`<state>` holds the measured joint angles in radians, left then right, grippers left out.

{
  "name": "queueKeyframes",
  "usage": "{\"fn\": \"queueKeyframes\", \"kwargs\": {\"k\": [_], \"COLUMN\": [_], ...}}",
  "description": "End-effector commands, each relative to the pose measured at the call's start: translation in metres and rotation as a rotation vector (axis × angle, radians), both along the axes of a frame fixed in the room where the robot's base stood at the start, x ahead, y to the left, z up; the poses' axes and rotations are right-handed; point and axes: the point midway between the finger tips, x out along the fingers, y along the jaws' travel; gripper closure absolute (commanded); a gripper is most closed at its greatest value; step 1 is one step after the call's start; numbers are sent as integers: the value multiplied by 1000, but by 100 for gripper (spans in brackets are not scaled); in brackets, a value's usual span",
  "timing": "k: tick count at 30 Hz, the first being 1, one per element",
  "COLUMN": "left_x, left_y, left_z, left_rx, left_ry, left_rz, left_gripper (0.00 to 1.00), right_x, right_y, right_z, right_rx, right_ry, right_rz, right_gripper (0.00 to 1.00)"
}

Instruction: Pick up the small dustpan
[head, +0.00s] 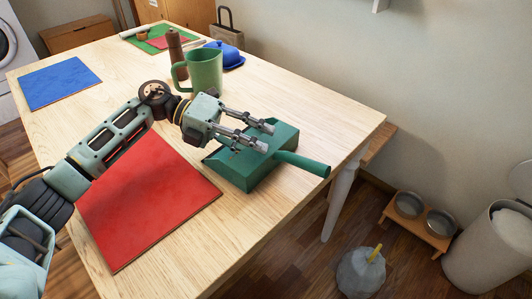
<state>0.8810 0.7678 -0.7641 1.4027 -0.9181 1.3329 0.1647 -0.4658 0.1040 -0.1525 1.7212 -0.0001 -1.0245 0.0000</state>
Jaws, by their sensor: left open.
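A small green dustpan (247,172) lies on the wooden table near its right end. Its round handle (305,163) points right toward the table edge. My left gripper (266,136) is open, with its two fingers stretched out above the dustpan's back part near the handle. I cannot tell whether the fingers touch it. The fingers hide part of the pan. My right gripper is not in view.
A red mat (145,205) lies left of the dustpan, partly under my left arm. A green pitcher (206,70), a brown pepper mill (175,48) and a blue butter dish (226,55) stand behind the gripper. A blue mat (58,82) lies far left. The table's right end is clear.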

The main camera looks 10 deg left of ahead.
Motion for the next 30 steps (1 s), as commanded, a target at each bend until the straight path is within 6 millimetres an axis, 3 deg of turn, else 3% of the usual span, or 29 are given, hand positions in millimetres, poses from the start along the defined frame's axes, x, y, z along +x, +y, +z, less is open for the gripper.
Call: {"fn": "queueKeyframes", "kwargs": {"k": [3, 11, 25, 30], "left_x": [-1, -1, -1, -1], "left_y": [-11, -13, -12, -12], "left_z": [-5, -6, -6, -8], "left_rx": [0, 1, 3, 6], "left_ry": [1, 1, 2, 2], "left_rz": [-1, 0, 1, 2], "left_gripper": [59, 59, 100, 100], "right_x": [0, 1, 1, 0], "right_y": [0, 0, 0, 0], "right_z": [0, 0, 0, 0], "right_rx": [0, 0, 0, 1], "right_ry": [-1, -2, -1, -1], "right_rz": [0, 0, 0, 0], "right_gripper": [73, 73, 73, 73]}}
